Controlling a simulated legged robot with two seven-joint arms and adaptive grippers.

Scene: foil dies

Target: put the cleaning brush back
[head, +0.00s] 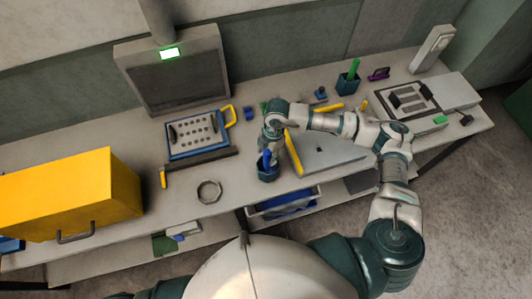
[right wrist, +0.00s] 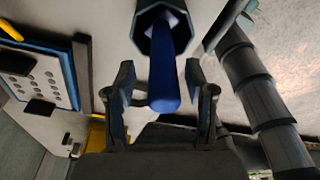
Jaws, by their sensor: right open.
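A blue handle (right wrist: 164,75), seemingly that of the cleaning brush, stands in a dark teal cup (right wrist: 148,35) in the right wrist view. The brush's head is hidden. In the head view the cup (head: 268,174) stands near the bench's front edge, with the blue handle (head: 266,159) showing above it. My right gripper (right wrist: 159,78) is open, with one finger on each side of the handle. I cannot tell whether either finger touches it. In the head view my right gripper (head: 266,146) is above the cup, mostly hidden by its own wrist. My left gripper is out of view.
A second dark cup (head: 347,85) with a green handle stands farther back. A grey panel with yellow edging (head: 320,150) lies right of the near cup. A metal ring (head: 209,191), a blue-framed plate (head: 195,133) and a yellow box (head: 70,193) lie left.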

